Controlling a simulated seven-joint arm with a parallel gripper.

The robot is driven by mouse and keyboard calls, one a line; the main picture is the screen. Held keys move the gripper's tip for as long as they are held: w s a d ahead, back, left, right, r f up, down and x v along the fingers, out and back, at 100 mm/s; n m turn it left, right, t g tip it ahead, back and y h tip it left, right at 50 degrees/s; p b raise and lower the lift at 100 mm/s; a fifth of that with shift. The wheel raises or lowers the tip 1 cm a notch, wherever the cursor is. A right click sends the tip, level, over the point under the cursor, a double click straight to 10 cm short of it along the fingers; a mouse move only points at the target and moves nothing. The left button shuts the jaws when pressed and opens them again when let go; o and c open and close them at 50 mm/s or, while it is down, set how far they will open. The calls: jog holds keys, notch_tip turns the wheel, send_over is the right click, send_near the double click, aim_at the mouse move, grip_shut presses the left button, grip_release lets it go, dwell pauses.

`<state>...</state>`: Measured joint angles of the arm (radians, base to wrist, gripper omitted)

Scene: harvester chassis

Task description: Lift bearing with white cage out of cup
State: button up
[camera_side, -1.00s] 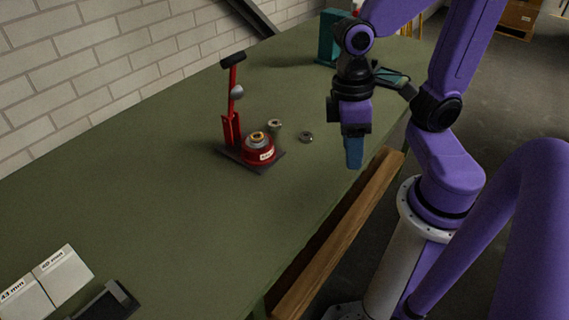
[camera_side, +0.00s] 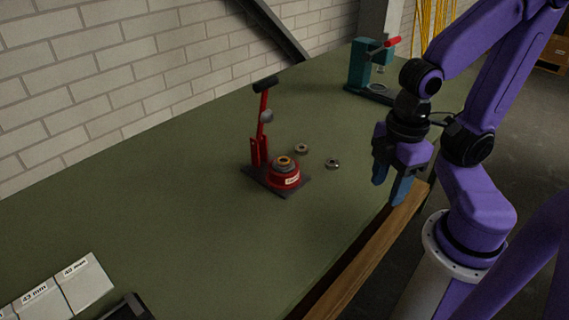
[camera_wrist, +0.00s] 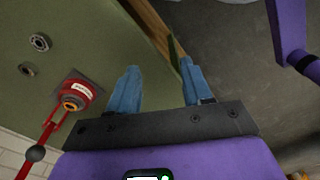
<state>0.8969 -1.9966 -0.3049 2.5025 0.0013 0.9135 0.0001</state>
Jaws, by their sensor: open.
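A red cup (camera_side: 291,180) with a white label stands on a dark plate beside an upright red lever. A bearing (camera_side: 285,162) with an orange-brown centre sits at the cup's top; its cage colour is too small to tell. The cup (camera_wrist: 85,92) and its bearing (camera_wrist: 70,105) also show at the left of the wrist view. My gripper (camera_side: 389,192) is open and empty, pointing down to the right of the cup, over the table's front edge. Its two blue fingers (camera_wrist: 160,65) stand apart in the wrist view, with nothing between them.
Two loose bearings lie on the green table, one behind the cup (camera_side: 301,149) and one to its right (camera_side: 332,163). The red lever (camera_side: 262,130) rises at the cup's left. A teal press (camera_side: 360,68) stands at the back right. White boxes (camera_side: 85,284) lie front left.

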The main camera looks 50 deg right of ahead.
jog(key=shift+o, duration=0.6)
jog(key=n+t+h, duration=0.2)
jog(key=n, duration=1.2)
send_over(283, 157)
jog(key=s+a, duration=0.1)
notch_tip(283, 157, down, 3)
jog(key=shift+s+f, duration=0.1)
jog(key=shift+f, duration=0.3)
jog(key=shift+x, duration=0.8)
